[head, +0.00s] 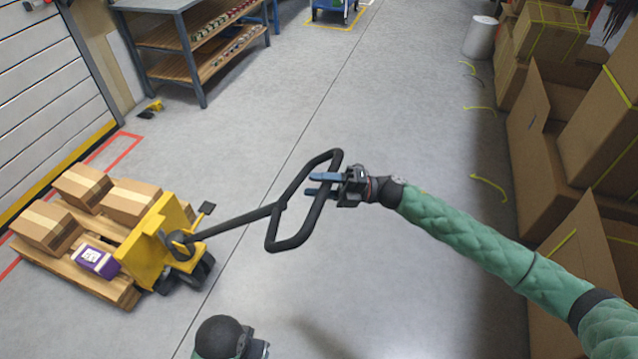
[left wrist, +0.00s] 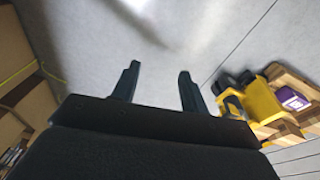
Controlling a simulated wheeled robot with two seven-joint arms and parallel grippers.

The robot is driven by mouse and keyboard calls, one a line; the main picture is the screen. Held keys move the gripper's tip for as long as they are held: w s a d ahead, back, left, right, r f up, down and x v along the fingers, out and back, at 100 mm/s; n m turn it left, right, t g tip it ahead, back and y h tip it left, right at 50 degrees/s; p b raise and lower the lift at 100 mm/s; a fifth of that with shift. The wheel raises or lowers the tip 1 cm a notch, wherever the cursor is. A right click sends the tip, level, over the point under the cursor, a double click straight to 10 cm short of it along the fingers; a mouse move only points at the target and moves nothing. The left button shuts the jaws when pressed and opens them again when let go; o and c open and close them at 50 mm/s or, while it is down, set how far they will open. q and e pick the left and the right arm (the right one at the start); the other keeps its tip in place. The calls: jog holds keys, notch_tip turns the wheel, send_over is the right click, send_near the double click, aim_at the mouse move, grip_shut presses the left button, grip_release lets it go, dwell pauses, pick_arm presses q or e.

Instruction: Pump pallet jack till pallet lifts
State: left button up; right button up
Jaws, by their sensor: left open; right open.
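A yellow pallet jack (head: 150,243) stands at the left with its wheels on the floor. Its black handle (head: 290,240) is tilted low toward the right and ends in a loop. A wooden pallet (head: 62,262) sits at the jack, carrying several cardboard boxes (head: 130,201) and a purple box (head: 95,260). Whether the pallet touches the floor is hard to tell. My right gripper (head: 318,184) is open, its fingers at the far right bar of the loop. My left gripper (left wrist: 157,85) is open and empty in the left wrist view; the jack (left wrist: 262,100) shows beyond it.
A shelf bench (head: 185,65) stands at the upper left, beside a shutter door (head: 45,95). Large cardboard boxes (head: 540,150) line the right side. A white cylinder (head: 480,37) stands at the back right. The floor in the middle is clear.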

grip_shut()
